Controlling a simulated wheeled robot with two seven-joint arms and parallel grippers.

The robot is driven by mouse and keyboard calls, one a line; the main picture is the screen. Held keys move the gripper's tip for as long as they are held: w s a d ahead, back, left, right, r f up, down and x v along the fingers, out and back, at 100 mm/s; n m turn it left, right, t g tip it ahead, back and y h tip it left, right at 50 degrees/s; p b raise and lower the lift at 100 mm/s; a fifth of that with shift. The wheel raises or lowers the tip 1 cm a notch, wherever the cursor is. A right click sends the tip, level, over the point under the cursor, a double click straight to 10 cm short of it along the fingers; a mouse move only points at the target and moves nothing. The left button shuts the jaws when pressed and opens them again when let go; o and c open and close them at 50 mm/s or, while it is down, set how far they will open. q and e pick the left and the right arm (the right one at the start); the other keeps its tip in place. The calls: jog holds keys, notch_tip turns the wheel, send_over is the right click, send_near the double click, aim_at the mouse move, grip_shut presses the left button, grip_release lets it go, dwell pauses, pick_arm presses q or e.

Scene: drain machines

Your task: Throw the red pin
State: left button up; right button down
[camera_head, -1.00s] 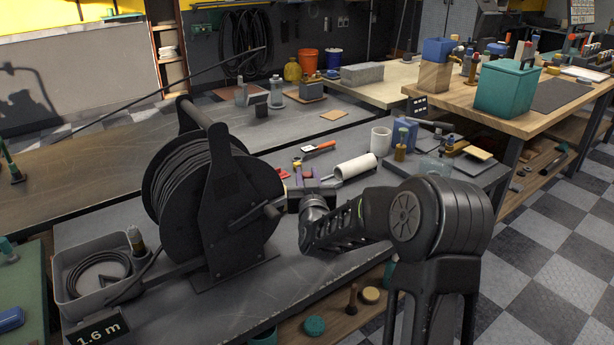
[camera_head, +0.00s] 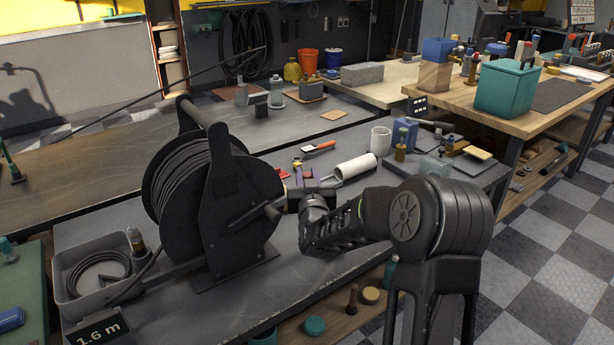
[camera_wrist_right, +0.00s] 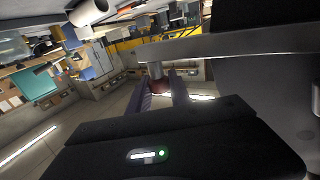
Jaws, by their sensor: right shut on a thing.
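My right gripper (camera_head: 304,176) is over the grey bench, just right of the large black cable reel (camera_head: 215,195). In the right wrist view its two purple-grey fingers (camera_wrist_right: 162,92) are closed around a dark red piece, which I take as the red pin (camera_wrist_right: 159,86). A short grey cylindrical part sits against the red piece, beneath a grey bar that crosses the view. In the head view a little red shows by the fingertips; the gripper hides most of the rest. My left gripper is not in view.
A white roll (camera_head: 356,167) and an orange-handled tool (camera_head: 319,147) lie close behind my right gripper. A grey tray (camera_head: 72,305) with coiled cable stands left of the reel. A white cup (camera_head: 381,140) and small blocks crowd the bench's right end. The front bench strip is clear.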

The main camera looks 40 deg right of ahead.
aim_at(307, 174)
dwell(0.3)
notch_tip(307, 174, up, 3)
jog(key=shift+f+p, duration=0.1)
jog(key=shift+p, duration=0.4)
jog(key=shift+r, duration=0.4)
jog(key=c, duration=1.2)
grip_release()
jog(key=shift+s+f, duration=0.1)
jog(key=v, duration=0.7)
jog(key=shift+s+a, duration=0.25)
